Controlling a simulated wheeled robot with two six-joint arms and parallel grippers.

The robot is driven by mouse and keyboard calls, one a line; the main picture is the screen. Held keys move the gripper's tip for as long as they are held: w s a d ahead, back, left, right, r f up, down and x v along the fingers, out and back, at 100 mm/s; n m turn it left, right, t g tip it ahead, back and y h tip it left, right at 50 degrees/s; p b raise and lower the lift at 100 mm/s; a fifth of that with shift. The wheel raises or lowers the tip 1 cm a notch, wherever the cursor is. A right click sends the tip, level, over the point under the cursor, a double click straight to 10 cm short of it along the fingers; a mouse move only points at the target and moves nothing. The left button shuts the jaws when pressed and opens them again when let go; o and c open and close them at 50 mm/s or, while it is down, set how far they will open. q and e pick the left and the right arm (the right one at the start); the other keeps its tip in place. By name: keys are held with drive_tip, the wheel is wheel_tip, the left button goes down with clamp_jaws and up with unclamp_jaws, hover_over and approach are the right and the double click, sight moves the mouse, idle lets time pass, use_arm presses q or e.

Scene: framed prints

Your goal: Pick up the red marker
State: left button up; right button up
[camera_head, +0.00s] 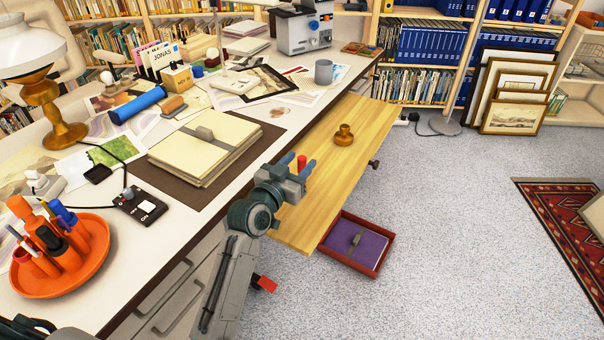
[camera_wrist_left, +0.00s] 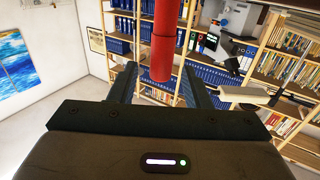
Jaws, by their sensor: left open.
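The red marker (camera_head: 302,161) shows as a short red end between the two fingertips of my left gripper (camera_head: 297,166), over the pull-out wooden board (camera_head: 352,130). In the left wrist view the red marker (camera_wrist_left: 165,40) comes in from the top edge, its darker red end between the spread fingers. My left gripper (camera_wrist_left: 160,84) is open, with gaps visible on both sides of the marker. Whether the marker touches the board is hidden by the gripper. My right gripper is not in view.
An orange tray (camera_head: 92,270) with several upright pens stands on the desk at left. A folder stack (camera_head: 205,146) lies beside the board. A brass knob-like object (camera_head: 344,134) stands on the board.

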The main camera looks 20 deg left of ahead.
use_arm(q)
drive_tip(key=shift+w+d, duration=0.15)
drive_tip(key=shift+w, duration=0.9)
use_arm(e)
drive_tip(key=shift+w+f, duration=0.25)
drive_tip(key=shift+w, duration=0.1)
use_arm(q)
clamp_jaws()
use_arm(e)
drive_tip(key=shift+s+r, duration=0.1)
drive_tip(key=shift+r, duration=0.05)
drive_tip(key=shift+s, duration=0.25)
use_arm(q)
drive_tip(key=shift+r, duration=0.1)
